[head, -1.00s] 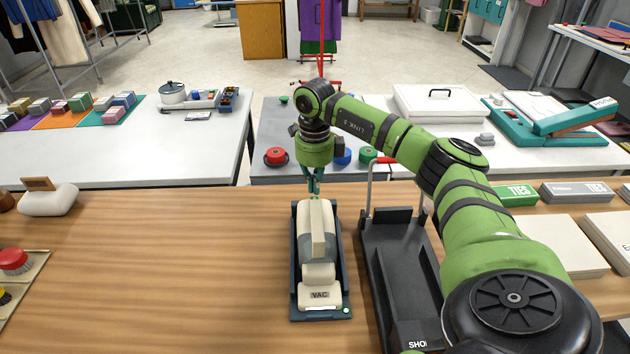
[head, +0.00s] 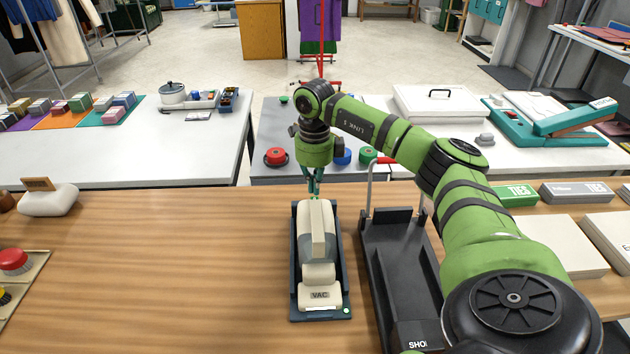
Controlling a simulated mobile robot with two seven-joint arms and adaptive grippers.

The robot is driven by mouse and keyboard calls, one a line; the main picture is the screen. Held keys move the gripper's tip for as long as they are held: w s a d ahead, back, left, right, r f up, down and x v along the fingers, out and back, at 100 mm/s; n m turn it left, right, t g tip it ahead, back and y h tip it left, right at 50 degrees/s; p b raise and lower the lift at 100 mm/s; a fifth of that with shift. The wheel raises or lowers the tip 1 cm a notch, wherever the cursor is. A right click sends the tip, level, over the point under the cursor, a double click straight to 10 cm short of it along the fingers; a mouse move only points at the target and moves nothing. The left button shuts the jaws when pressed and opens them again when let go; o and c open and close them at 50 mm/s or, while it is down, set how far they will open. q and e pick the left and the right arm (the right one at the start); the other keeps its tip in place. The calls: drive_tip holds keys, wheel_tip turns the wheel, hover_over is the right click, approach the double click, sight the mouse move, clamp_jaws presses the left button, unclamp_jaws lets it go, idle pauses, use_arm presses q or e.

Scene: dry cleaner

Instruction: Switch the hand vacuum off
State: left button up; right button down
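The hand vacuum (head: 317,236) is cream and grey. It lies lengthwise in a dark blue cradle (head: 298,300) on the wooden counter. A "VAC" label (head: 320,295) is at its near end. A small pale round spot (head: 346,310) shows at the cradle's near right corner. My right gripper (head: 314,190) points down at the vacuum's far end. Its teal fingers look close together, with nothing visible between them. I cannot tell whether the tips touch the vacuum, and no switch can be made out there. My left gripper is out of view.
A black stand with a red-handled frame (head: 400,265) is close on the vacuum's right. Boxes (head: 575,192) lie further right. The counter left of the vacuum is clear.

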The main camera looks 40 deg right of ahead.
sight(314, 198)
idle(0.4)
drive_tip(key=shift+f+b, duration=0.75)
drive_tip(key=shift+f, duration=0.55)
idle(0.4)
drive_tip(key=shift+r+p, duration=0.7)
wheel_tip(314, 198, up, 6)
drive_tip(key=p, duration=0.4)
drive_tip(key=shift+p, duration=0.35)
drive_tip(key=shift+f, duration=0.1)
